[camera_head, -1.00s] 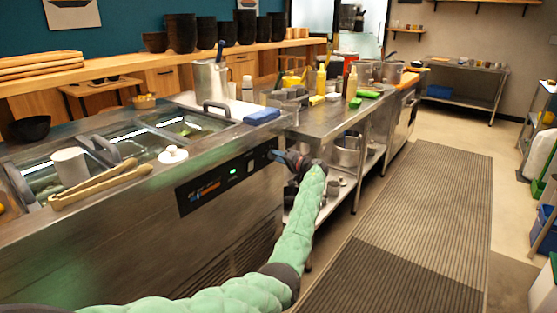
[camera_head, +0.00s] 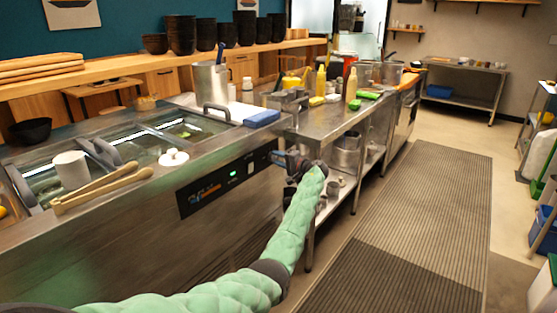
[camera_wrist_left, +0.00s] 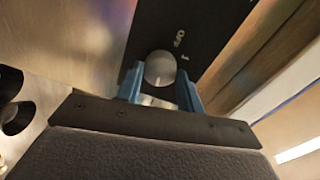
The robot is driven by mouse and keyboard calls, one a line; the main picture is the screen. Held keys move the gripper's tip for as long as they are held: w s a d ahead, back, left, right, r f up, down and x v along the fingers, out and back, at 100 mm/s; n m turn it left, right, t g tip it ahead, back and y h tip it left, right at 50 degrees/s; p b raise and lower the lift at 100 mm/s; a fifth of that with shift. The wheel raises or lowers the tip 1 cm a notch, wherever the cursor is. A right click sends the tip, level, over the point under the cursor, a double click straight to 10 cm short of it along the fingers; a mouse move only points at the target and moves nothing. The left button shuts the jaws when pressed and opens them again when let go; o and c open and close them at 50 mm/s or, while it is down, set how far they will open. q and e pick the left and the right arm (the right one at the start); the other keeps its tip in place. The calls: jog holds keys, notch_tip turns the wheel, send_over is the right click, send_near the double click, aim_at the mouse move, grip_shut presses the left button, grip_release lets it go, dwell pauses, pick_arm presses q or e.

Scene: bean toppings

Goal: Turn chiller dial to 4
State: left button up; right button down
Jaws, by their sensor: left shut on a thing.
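The chiller (camera_head: 140,220) is a steel counter with a black control panel (camera_head: 215,187) on its front. The chiller dial is a round silver knob (camera_wrist_left: 158,69) on the panel in the left wrist view. White marks show beside it, but I cannot read the setting. My left gripper (camera_wrist_left: 160,88) has its blue fingers on both sides of the dial and is shut on it. In the head view my left gripper (camera_head: 283,160) is at the panel's right end and hides the dial. My right gripper is not in view.
The floor mat (camera_head: 420,215) is clear.

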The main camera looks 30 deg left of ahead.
pick_arm(q)
jog(key=o, duration=1)
jog(key=shift+w, duration=0.1)
jog(key=shift+d, duration=0.1)
jog(key=d, duration=0.7)
jog(key=shift+s+d, duration=0.35)
jog(key=shift+s, duration=0.1)
